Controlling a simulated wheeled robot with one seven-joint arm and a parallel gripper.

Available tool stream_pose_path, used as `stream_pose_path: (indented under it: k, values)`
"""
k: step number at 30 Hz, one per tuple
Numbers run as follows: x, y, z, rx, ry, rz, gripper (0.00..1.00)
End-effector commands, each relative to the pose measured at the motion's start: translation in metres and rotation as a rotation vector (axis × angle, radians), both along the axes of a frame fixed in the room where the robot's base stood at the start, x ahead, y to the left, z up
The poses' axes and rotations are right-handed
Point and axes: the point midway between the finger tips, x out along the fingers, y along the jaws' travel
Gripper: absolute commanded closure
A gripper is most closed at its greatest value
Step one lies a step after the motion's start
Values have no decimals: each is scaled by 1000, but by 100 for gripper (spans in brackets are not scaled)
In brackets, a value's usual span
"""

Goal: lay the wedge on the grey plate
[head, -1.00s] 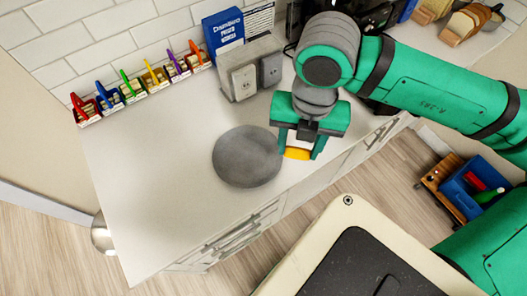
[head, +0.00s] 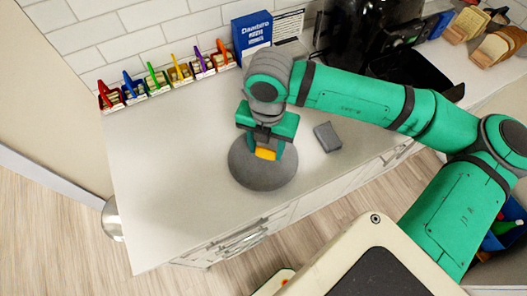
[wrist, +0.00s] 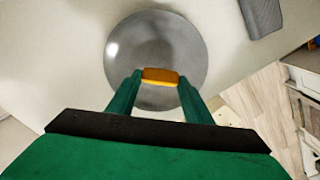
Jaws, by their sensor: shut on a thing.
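The wedge (head: 265,154) is a small yellow-orange piece, held between the fingers of my gripper (head: 264,149). The grey plate (head: 250,177) is a round, dark grey disc lying flat on the white counter. In the head view my gripper and the wedge are over the plate, near its middle. In the wrist view the wedge (wrist: 160,76) sits between the green fingertips (wrist: 161,80), with the plate (wrist: 145,38) behind it. The plate is empty where I see it. I cannot tell whether the wedge touches it.
A small grey block (head: 327,137) lies on the counter right of the plate. Several bins with coloured clips (head: 154,79) line the wall, and a blue box (head: 252,36) stands at the back. The counter (head: 170,180) left of the plate is clear.

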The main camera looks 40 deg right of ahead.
Motion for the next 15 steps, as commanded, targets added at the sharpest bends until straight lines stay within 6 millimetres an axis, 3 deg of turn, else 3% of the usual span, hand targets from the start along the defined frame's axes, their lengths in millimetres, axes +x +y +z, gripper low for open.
stream_pose_path:
  k: [10,15]
  values:
    - [9,3,-35,3,1,-2,75]
    - [9,3,-42,0,0,-1,75]
